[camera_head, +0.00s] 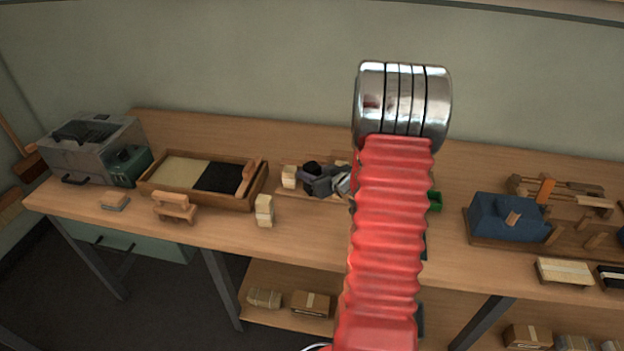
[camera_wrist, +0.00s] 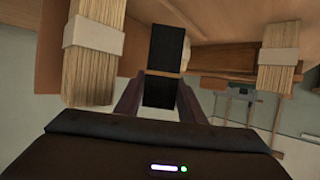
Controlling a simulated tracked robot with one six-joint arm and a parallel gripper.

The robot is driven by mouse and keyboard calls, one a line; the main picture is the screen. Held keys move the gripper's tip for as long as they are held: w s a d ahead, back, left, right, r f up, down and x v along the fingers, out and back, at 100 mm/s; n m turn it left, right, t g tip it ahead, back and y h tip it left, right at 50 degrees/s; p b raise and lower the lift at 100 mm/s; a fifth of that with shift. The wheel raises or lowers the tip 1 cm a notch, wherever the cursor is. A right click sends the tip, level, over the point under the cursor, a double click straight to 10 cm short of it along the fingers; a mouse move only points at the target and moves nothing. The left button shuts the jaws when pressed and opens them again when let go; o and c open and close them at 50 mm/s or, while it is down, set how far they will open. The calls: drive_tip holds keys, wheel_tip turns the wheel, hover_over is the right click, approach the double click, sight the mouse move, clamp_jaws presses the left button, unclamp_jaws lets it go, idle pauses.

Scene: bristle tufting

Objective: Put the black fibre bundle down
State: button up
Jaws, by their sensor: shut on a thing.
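I cannot tell whether the bundle touches the board. A pale banded bundle (camera_head: 289,176) stands just left of it. Another pale bundle (camera_head: 265,210) stands nearer the bench's front edge; both also show in the wrist view (camera_wrist: 95,50) (camera_wrist: 278,57).
A wooden tray (camera_head: 215,202) with pale and black compartments lies to the left, with a small wooden stand (camera_head: 174,207) before it. A grey machine (camera_head: 95,145) is at the far left. A blue block (camera_head: 505,217) is at the right. My red arm hides part of the bench.

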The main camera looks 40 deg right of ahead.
drive_tip(key=shift+f, duration=1.25)
drive_tip(key=shift+f, duration=0.1)
drive_tip(key=o, duration=0.8)
drive_tip(key=v, duration=1.2)
